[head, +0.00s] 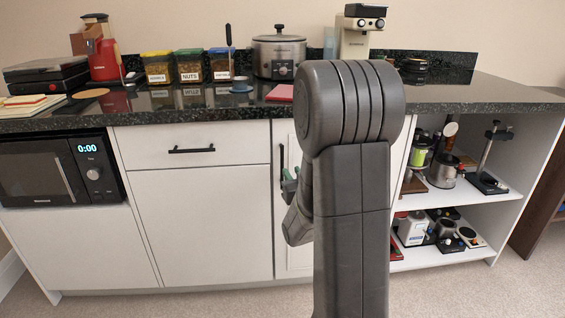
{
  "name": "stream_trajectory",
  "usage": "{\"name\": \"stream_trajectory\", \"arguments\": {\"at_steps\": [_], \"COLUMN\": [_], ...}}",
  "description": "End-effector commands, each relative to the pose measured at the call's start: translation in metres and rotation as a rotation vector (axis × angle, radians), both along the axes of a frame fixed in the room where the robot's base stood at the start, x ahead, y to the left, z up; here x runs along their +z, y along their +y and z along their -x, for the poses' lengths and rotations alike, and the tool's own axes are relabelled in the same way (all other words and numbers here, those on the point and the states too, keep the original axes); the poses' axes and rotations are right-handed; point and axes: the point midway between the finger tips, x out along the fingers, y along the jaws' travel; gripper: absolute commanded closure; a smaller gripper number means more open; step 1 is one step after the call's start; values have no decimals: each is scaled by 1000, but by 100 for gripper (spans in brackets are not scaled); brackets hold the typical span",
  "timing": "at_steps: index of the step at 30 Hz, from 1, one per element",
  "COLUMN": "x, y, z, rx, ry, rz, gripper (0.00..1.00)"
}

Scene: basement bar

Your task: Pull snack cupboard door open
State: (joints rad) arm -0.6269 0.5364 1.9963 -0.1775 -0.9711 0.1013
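A white cupboard door (294,258) shows to the left of my arm, under the counter; my arm hides much of it. No label shows that this is the snack cupboard. A black vertical handle (282,160) is on the door's left side, and its lower part is partly covered by my gripper. My gripper (289,182), with green fingertips, is at the lower part of this handle. I cannot tell whether the fingers are around the handle or just beside it, or whether they are shut. The door looks closed.
A white drawer (215,157) with a black handle and a plain panel (205,226) are to the left, beside a microwave (62,170). Open shelves (460,250) with several appliances are to the right. The dark counter (220,103) holds jars and a slow cooker (279,54).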

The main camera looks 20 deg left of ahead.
Motion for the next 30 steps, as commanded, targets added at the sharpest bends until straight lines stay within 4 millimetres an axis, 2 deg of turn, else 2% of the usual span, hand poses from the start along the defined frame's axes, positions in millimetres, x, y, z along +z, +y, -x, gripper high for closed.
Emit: {"name": "stream_trajectory", "arguments": {"at_steps": [6, 15, 28, 30], "x": [-2, -1, 0, 0], "y": [34, 64, 70, 70], "z": [-34, -65, -72, -72], "rx": [1, 0, 0, 0], "ry": [-1, 0, 1, 1], "rz": [-1, 1, 1, 1], "gripper": [77, 77, 77, 88]}}
